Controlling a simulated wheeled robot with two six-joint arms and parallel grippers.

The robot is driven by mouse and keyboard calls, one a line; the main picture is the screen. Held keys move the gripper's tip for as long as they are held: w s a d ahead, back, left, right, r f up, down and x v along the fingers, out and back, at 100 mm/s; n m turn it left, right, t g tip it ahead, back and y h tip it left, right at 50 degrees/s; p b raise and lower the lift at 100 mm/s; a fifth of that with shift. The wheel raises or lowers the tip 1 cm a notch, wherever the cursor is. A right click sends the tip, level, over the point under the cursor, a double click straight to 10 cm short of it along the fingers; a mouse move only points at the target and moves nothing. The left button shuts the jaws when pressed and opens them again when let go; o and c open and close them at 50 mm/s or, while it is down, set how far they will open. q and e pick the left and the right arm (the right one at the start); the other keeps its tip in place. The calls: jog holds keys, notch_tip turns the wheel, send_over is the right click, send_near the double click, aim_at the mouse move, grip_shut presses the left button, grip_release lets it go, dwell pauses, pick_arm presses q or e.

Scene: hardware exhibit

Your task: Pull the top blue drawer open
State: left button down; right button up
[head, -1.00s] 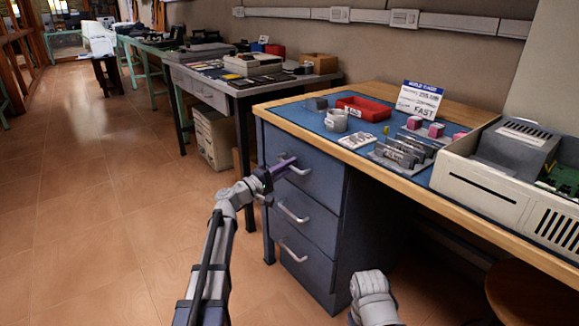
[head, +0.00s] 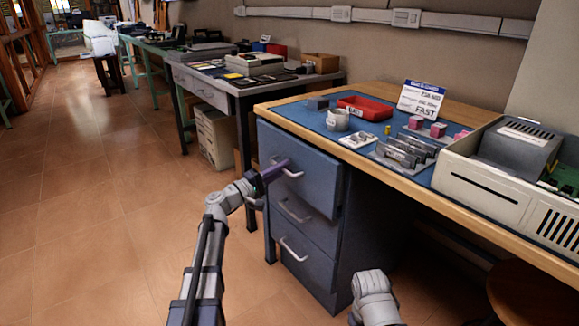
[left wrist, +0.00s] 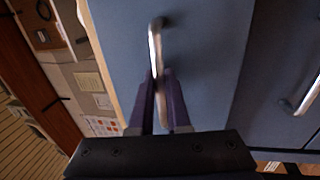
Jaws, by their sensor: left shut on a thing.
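The top blue drawer (head: 314,190) is at the upper left of the desk, and its front stands a little forward of the drawers below. My left gripper (head: 285,165) is shut on its silver handle (head: 297,174). In the left wrist view, the purple fingers (left wrist: 161,80) close around the lower part of the upright-looking handle (left wrist: 155,45), in front of the blue drawer front (left wrist: 215,60). The drawer's inside is not visible. My right gripper is not in view; only part of my right arm shows at the bottom of the head view.
The middle drawer (head: 310,232) and bottom drawer (head: 297,268) are below, each with a silver handle. The desktop holds a red bin (head: 365,107), a mug (head: 337,120), a sign (head: 421,99) and a beige machine (head: 490,185). Open tiled floor (head: 110,220) lies left.

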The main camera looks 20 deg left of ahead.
pick_arm(q)
jog(key=r+v, duration=0.2)
jog(key=v, duration=1)
jog(key=r+v, duration=0.3)
jog(key=v, duration=1)
jog(key=shift+s+a, duration=0.45)
jog(key=shift+s, duration=0.1)
jog(key=shift+f, duration=0.1)
jog(key=c, duration=1.2)
grip_release()
jog(key=shift+o, duration=0.2)
jog(key=b+v, duration=0.1)
jog(key=v, duration=0.6)
jog(key=shift+s+a, duration=0.3)
